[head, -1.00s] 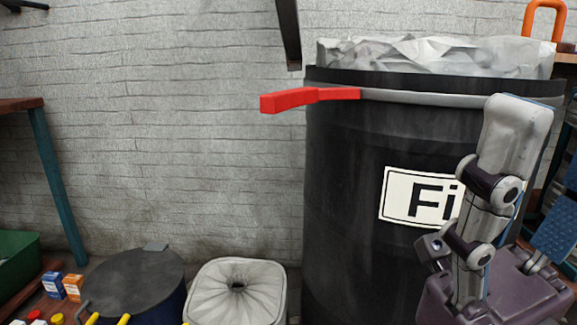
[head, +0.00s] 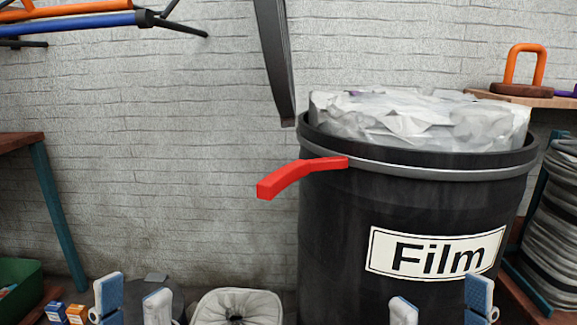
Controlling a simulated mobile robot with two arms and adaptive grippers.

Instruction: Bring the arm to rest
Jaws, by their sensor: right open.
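My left gripper (head: 133,300) shows at the bottom left of the head view, its two pale-and-blue fingers apart with nothing seen between them. My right gripper (head: 441,305) shows at the bottom right, its fingers wide apart and empty, in front of the lower part of the black barrel. Only the finger ends of both grippers show; the rest of both arms is below the picture.
The black barrel (head: 330,240) has a "Film" label (head: 435,252), a red lever (head: 300,178) and crumpled clear film (head: 415,118) on top. A lined bin (head: 255,305) stands between my grippers. Small boxes (head: 66,313) and a green crate (head: 30,278) are far left.

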